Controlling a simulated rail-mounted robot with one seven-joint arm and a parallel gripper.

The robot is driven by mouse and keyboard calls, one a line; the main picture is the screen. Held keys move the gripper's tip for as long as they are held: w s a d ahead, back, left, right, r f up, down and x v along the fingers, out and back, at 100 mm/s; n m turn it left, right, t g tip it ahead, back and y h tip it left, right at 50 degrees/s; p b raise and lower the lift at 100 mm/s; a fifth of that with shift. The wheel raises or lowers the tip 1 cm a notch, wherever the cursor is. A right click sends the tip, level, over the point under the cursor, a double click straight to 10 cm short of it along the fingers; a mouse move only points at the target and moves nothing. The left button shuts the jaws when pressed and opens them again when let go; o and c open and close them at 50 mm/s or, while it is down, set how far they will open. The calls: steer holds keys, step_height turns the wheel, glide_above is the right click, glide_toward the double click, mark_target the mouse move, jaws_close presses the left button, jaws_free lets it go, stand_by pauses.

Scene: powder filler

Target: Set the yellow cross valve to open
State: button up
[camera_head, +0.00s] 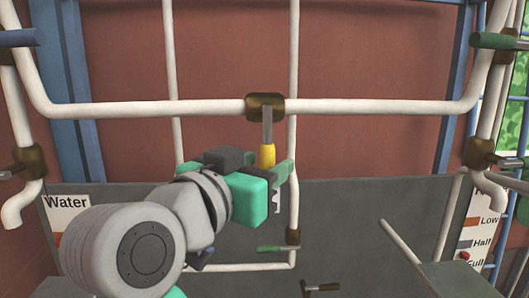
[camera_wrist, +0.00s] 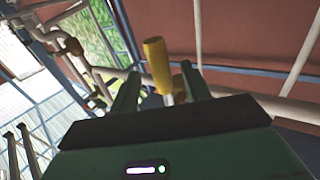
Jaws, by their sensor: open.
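The yellow cross valve has a brown body (camera_head: 265,107) on the horizontal white pipe. Its lever hangs straight down, crosswise to that pipe, and ends in a yellow handle (camera_head: 267,155). My gripper (camera_head: 283,174) is at the handle's lower end, which it partly hides in the head view. In the wrist view the yellow handle (camera_wrist: 156,64) stands between the two green fingers of my gripper (camera_wrist: 160,72). The fingers are apart, with room on both sides of the handle. I cannot tell whether either finger touches it.
A green-handled valve (camera_head: 270,248) and a dark-handled valve (camera_head: 320,287) sit lower down. Other valves with blue (camera_head: 20,38) and green (camera_head: 495,41) handles are at the sides. White vertical pipes (camera_head: 171,90) run behind. A Water sign (camera_head: 67,204) is at left.

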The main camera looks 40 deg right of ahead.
steer(key=shift+x, duration=1.15)
steer(key=shift+w, duration=0.1)
jaws_close()
